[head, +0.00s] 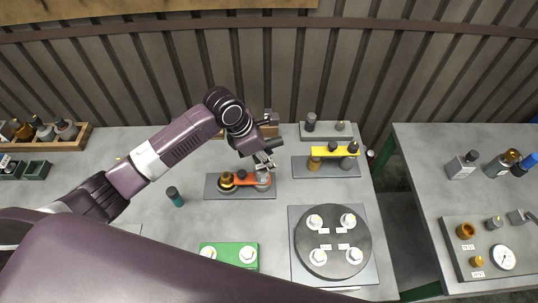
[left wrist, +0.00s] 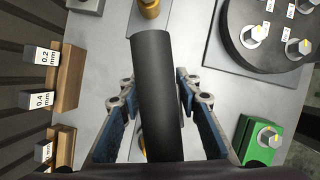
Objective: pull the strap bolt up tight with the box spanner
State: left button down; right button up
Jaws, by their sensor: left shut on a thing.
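My left gripper (head: 265,163) is above the right end of an orange strap (head: 245,181). The strap lies across two posts on a grey plate (head: 212,190), with a dark knob-like part near its middle. In the left wrist view my gripper (left wrist: 157,105) is shut on a dark cylinder (left wrist: 154,75), which I take for the box spanner. The cylinder fills the space between the fingers and hides most of what lies behind it. The strap bolt cannot be made out clearly, nor whether the spanner touches it. My right gripper is not in view.
A yellow strap (head: 334,152) on two posts stands to the right. A round dark plate (head: 333,242) with several bolts and a green block (head: 229,256) are nearer the front. A teal-and-black cylinder (head: 175,197) stands left. A second table (head: 420,170) is at right, beyond a gap.

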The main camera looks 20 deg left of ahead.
pick_arm(q)
jog(key=shift+f, duration=1.25)
jog(key=shift+f, duration=0.1)
